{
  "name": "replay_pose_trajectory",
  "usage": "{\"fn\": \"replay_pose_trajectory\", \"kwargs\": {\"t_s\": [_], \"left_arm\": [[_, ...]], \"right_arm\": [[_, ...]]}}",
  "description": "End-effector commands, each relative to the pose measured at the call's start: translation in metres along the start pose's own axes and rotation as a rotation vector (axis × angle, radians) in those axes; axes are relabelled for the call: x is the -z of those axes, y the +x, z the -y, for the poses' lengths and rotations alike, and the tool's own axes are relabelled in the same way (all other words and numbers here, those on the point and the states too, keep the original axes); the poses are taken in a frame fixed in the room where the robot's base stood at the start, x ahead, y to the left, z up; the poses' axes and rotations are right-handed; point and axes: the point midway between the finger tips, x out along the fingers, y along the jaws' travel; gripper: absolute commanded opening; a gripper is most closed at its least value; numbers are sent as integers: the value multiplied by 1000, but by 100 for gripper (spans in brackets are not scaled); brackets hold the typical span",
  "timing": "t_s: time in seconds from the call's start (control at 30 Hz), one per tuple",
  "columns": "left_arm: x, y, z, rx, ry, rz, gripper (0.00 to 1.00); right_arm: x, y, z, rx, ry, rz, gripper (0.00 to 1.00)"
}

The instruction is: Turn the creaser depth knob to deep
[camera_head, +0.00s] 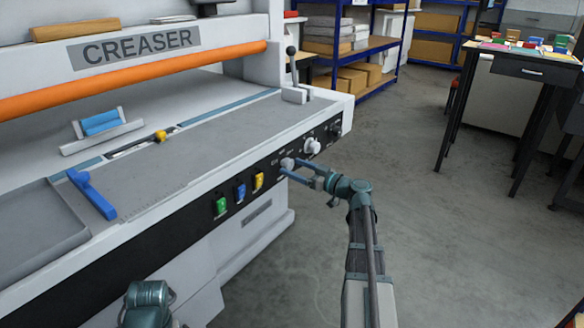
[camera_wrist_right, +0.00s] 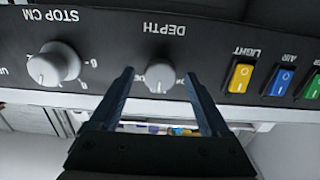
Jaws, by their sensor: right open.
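The creaser (camera_head: 300,107) fills the left of the head view, with a dark control strip along its front edge. The grey round depth knob (camera_wrist_right: 160,77) sits under the upside-down label DEPTH in the right wrist view, and it shows small in the head view (camera_head: 287,163). My right gripper (camera_wrist_right: 158,74) is open, one finger on each side of the depth knob; I cannot tell whether either finger touches it. The gripper also shows at the strip in the head view (camera_head: 292,171). The knob's pointer setting is too small to read surely.
A larger STOP CM knob (camera_wrist_right: 53,65) sits beside the depth knob. On its other side are yellow (camera_wrist_right: 239,78), blue (camera_wrist_right: 281,81) and green (camera_head: 221,206) switches. The floor right of the creaser is clear up to a table (camera_head: 525,68).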

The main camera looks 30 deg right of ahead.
Motion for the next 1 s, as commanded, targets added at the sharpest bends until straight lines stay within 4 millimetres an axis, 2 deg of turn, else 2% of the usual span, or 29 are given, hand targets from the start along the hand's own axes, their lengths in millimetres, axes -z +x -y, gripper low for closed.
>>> {"fn": "replay_pose_trajectory", "kwargs": {"t_s": [0.2, 0.5, 0.93, 1.0], "left_arm": [[0, 0, 0, 0, 0, 0, 76], [0, 0, 0, 0, 0, 0, 76], [0, 0, 0, 0, 0, 0, 76], [0, 0, 0, 0, 0, 0, 76]], "right_arm": [[0, 13, 0, -1, 0, 0, 80], [0, 14, 0, -1, 0, 0, 79], [0, 14, 0, -1, 0, 0, 1], [0, 14, 0, -1, 0, 0, 0]]}}
